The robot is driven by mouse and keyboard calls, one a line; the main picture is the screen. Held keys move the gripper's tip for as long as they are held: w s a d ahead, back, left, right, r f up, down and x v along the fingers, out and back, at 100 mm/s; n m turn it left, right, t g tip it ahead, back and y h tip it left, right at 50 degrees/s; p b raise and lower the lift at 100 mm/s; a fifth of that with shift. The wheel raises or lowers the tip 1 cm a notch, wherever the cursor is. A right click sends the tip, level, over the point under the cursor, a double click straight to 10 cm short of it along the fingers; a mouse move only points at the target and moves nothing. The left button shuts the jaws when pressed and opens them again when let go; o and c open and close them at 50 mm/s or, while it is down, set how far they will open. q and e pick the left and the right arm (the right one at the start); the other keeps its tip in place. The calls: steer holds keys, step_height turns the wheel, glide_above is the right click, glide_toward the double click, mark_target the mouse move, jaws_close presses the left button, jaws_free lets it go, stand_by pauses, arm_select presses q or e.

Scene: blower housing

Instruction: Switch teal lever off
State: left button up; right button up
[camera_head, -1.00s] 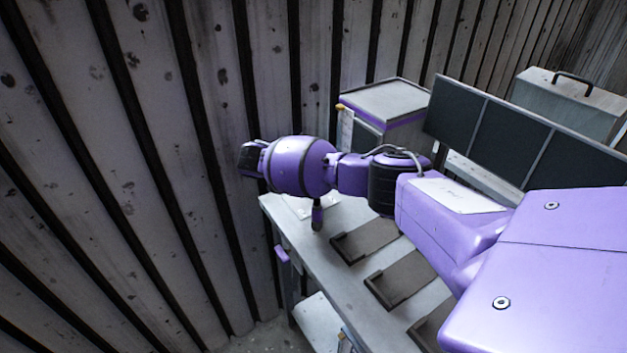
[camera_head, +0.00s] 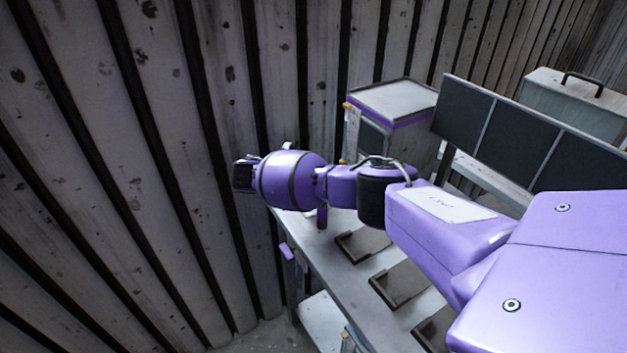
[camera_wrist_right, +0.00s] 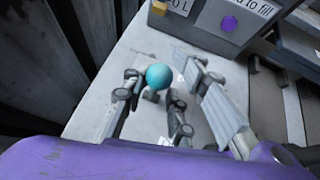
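The teal lever shows in the right wrist view as a round teal knob (camera_wrist_right: 159,77) above the pale bench top; its stem is mostly hidden. My right gripper (camera_wrist_right: 154,95) has its two dark fingers apart, one left and one right of the knob in the picture. The knob appears at the gap near the fingertips; I cannot tell whether either finger touches it. In the head view my right arm reaches in from the right, and its purple wrist hides the lever and most of the gripper. My left gripper is out of view.
A grey box (camera_head: 393,100) with labels stands behind the bench (camera_head: 338,278). Dark trays (camera_head: 402,285) line the bench. Dark panels (camera_head: 530,140) and a metal case (camera_head: 570,103) stand at the right. A ribbed wall rises close at left.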

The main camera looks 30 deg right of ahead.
steer(key=shift+r, duration=0.15)
steer(key=shift+w+a, duration=0.1)
steer(key=shift+a+r, duration=0.15)
steer(key=shift+a, duration=0.1)
steer(key=v, duration=1.1)
steer(key=shift+s, duration=0.25)
steer(key=shift+a, duration=0.1)
steer(key=shift+c, duration=0.5)
